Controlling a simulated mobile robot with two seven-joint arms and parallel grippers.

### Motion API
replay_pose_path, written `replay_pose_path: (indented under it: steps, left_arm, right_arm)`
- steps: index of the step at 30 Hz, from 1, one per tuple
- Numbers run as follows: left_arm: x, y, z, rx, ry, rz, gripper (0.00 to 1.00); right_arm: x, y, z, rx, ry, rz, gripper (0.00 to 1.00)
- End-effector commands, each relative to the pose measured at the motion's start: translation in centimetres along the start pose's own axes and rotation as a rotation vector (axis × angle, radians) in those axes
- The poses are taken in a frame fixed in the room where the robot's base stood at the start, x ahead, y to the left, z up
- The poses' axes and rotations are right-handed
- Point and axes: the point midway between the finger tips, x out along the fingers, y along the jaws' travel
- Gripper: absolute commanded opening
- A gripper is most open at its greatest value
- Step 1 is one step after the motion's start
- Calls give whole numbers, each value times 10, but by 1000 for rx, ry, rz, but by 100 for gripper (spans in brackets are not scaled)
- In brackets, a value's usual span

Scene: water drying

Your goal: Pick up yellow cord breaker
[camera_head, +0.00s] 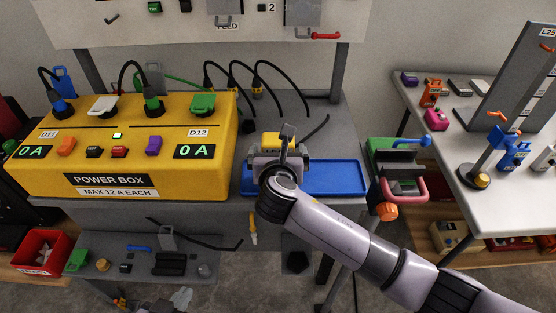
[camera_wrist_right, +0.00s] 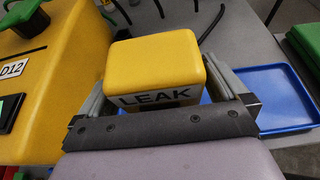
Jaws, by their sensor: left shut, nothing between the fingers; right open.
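The yellow cord breaker, a rounded yellow block labelled LEAK (camera_wrist_right: 155,75), fills the middle of the right wrist view. In the head view its yellow top (camera_head: 272,139) shows past my right gripper (camera_head: 284,152), beside the blue tray (camera_head: 335,192). My right gripper is open, with one grey finger on each side of the block; I cannot tell whether they touch it. Its lower part is hidden by the gripper body. My left gripper (camera_head: 178,299) shows only as a small grey-purple part at the bottom edge, shut and empty.
The large yellow power box (camera_head: 120,187) stands close on the left. Black cords (camera_head: 290,80) rise behind the breaker. A green device with a pink handle (camera_head: 398,165) is to the right, before a side table (camera_head: 500,215). A lower shelf (camera_head: 140,285) holds small parts.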

Motion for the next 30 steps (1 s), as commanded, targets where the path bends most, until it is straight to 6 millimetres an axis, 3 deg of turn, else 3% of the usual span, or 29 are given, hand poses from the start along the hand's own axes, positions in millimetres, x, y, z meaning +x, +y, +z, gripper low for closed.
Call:
replay_pose_path:
  steps: [9, 14, 15, 17, 23, 30]
  left_arm:
    - [0, 0, 0, 0, 0, 0, 0]
    - [0, 0, 0, 0, 0, 0, 0]
    - [0, 0, 0, 0, 0, 0, 0]
    - [0, 0, 0, 0, 0, 0, 0]
    - [0, 0, 0, 0, 1, 0, 0]
    - [-4, 0, -6, 1, 1, 0, 0]
  right_arm:
    - [4, 0, 0, 1, 0, 0, 100]
    - [4, 0, 0, 1, 1, 0, 48]
    - [4, 0, 0, 1, 1, 0, 40]
    - [3, 0, 1, 2, -1, 1, 34]
    - [2, 0, 3, 2, -2, 1, 34]
    - [-12, 1, 38, 5, -6, 3, 34]
